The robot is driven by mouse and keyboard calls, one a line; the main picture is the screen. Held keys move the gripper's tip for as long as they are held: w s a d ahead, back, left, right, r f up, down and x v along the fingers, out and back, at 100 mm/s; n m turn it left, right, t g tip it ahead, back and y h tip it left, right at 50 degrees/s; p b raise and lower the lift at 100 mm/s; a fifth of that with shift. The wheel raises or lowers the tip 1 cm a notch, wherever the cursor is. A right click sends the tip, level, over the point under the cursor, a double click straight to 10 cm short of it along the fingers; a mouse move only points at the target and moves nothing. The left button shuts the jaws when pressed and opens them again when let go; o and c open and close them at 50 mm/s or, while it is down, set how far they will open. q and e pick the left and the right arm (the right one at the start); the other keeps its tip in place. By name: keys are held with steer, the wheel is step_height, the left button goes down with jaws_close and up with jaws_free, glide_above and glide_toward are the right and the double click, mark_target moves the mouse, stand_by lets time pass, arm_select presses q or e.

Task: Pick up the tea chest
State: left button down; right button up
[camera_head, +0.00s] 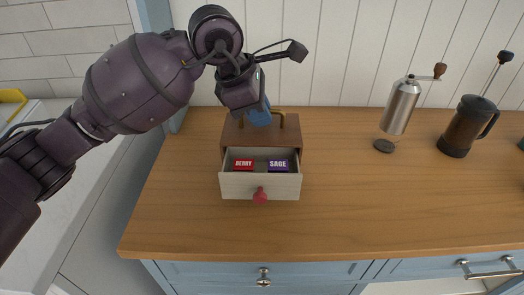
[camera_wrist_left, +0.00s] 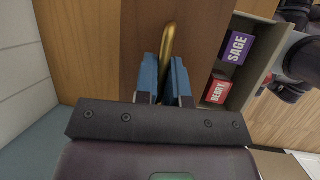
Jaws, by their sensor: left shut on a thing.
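The tea chest (camera_head: 230,133) is a brown wooden box on the wooden counter, with a brass handle (camera_head: 281,117) on top. Its pale front drawer (camera_head: 238,187) with a red knob (camera_head: 260,195) is open. A red BERRY box (camera_head: 243,165) and a purple SAGE box (camera_head: 278,166) lie in the drawer. My left gripper (camera_head: 258,116) is over the chest top, its blue fingers shut on the brass handle. The left wrist view shows the handle (camera_wrist_left: 168,48) between the fingers (camera_wrist_left: 165,78). The chest appears to rest on the counter.
A steel coffee grinder (camera_head: 401,107) and a dark French press (camera_head: 465,127) stand on the counter at the right. The counter (camera_head: 340,200) is clear in front of and right of the chest. A white panelled wall (camera_head: 340,50) is behind.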

steer(key=shift+w+r, duration=0.1)
steer(key=shift+w, duration=0.05)
stand_by(0.3)
arm_select(q)
steer(key=shift+r, duration=0.25)
step_height(320, 180, up, 20)
steer(key=p, duration=0.2)
steer(key=shift+p, duration=0.3)
arm_select(e)
steer(key=shift+s+r, duration=0.25)
steer(key=shift+r, duration=0.7)
arm_select(q)
steer(key=shift+f, duration=0.3)
